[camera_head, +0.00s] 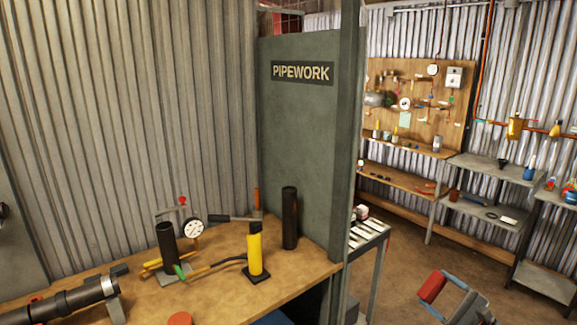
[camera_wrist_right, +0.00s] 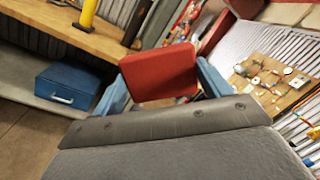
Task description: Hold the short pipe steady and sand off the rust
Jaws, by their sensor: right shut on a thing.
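My right gripper (camera_head: 451,291) is at the lower right of the head view, away from the bench over the floor. Its blue fingers are shut on a red block (camera_head: 432,286), perhaps a sanding block. The red block (camera_wrist_right: 158,72) also shows between the blue fingers in the right wrist view. A dark pipe (camera_head: 67,301) lies across a support at the bench's left front. Two dark upright cylinders, one at the middle (camera_head: 167,246) and one at the back right (camera_head: 290,218), stand on the bench; I cannot tell which is the short pipe. My left gripper is not seen.
The wooden bench (camera_head: 215,290) also holds a yellow cylinder (camera_head: 255,250), a pressure gauge (camera_head: 194,229) and a red round thing (camera_head: 180,319). A green PIPEWORK panel (camera_head: 305,130) stands at its right end. A blue toolbox (camera_wrist_right: 68,85) sits under the bench.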

